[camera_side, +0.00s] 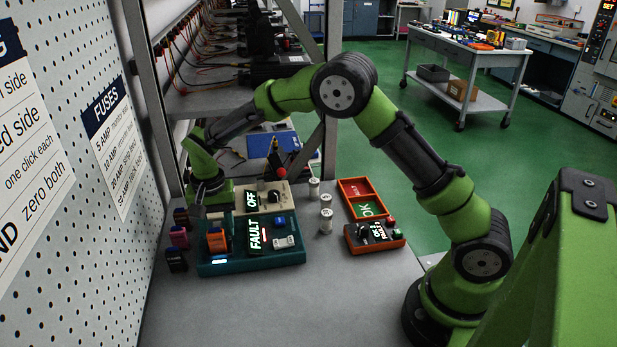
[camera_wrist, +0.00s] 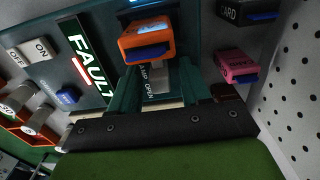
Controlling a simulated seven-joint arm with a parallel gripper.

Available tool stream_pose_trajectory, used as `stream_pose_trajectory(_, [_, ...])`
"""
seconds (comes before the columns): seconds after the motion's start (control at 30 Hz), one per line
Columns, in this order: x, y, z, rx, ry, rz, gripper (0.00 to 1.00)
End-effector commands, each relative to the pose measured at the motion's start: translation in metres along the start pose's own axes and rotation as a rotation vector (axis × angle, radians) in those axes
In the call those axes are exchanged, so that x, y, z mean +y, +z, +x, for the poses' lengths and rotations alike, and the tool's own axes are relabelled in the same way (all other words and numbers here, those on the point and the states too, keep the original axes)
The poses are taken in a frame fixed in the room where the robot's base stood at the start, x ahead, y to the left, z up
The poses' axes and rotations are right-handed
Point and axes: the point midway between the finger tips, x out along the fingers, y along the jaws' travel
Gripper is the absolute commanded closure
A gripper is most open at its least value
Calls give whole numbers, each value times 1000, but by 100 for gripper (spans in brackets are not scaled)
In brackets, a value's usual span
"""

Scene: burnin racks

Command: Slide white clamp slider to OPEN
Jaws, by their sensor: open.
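The teal box (camera_side: 262,263) stands on the bench with a lit FAULT display (camera_side: 258,239). An orange block (camera_side: 217,240) sits on its left part and shows large in the wrist view (camera_wrist: 147,41). I cannot clearly tell the white clamp slider from this panel. My gripper (camera_wrist: 158,88) is open over the lettered area, with one finger on each side of it. Nothing shows held. Contact cannot be told.
A beige box reading OFF (camera_side: 252,199) stands just behind the teal box. A red control box (camera_side: 374,245), a red and green tray (camera_side: 362,187) and small metal cylinders (camera_side: 326,222) are to the right. Coloured blocks (camera_side: 177,259) line the left by the pegboard. The front bench is clear.

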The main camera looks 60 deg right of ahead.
Motion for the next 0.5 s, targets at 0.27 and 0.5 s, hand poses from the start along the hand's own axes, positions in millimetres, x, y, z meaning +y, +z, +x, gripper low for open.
stream_pose_trajectory(0.27, [0,0,0,0,0,0,68])
stream_pose_trajectory(0.5, [0,0,0,0,0,0,100])
